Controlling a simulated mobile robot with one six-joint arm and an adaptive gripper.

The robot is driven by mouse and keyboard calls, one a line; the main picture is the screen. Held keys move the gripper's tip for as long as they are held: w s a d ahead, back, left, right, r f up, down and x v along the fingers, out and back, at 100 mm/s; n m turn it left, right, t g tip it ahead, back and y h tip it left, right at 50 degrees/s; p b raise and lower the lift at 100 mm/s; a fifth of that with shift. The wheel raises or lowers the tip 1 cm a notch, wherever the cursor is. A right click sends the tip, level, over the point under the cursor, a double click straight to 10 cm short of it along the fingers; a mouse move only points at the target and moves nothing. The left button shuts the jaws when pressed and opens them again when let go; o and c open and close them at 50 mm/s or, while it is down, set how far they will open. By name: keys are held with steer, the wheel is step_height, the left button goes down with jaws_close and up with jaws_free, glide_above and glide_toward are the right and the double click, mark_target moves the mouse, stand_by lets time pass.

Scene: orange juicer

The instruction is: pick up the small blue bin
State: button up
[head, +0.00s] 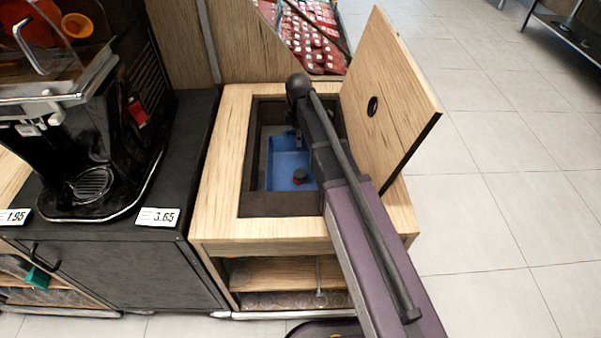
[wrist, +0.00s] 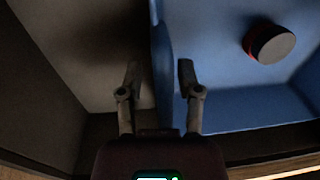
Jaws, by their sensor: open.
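The small blue bin (head: 287,159) stands inside the square opening of the wooden cabinet (head: 229,162). A small dark, red-edged round thing (head: 300,176) lies in the bin. In the wrist view the bin (wrist: 215,70) fills the right side, with the round thing (wrist: 270,44) at its upper right. My gripper (wrist: 158,72) is open, pointing down into the opening. Its two fingers are on either side of the bin's upright wall, one outside and one inside. I cannot tell whether either finger touches the wall. In the head view my arm hides most of the gripper and part of the bin.
A wooden lid (head: 395,95) with a dark round hole stands raised at the right of the opening. A black juicer machine (head: 95,130) stands on the dark counter at left. The tiled floor (head: 500,220) at right is clear.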

jaws_close()
steer(key=shift+r, duration=0.1)
stand_by(0.5)
step_height(320, 180, up, 10)
steer(key=p, duration=1)
stand_by(0.5)
